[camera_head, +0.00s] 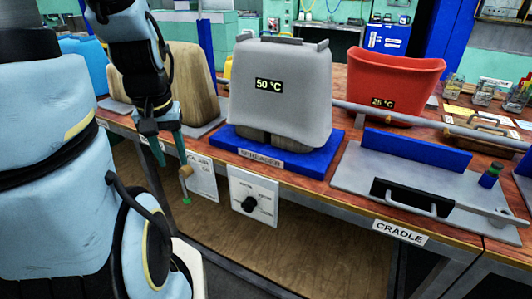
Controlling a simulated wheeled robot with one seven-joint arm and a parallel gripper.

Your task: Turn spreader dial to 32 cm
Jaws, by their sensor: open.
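The spreader dial (249,204) is a black knob on a white panel (268,188) on the bench front. Its scale marks are too small to read. Above it, a label (261,157) that seems to read SPREADER sits on the edge of a blue base (228,141). My gripper (170,156) points down in front of the bench, to the left of the dial and apart from it. Its teal fingers are open, and I see nothing held between them.
A grey shell (285,105) reading 50 °C stands on the blue base. A red tub (392,78) reading 25 °C is behind a grey CRADLE plate (350,175) with a handle. A brown lever with a green tip (187,201) hangs left of the dial. Space before the dial looks clear.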

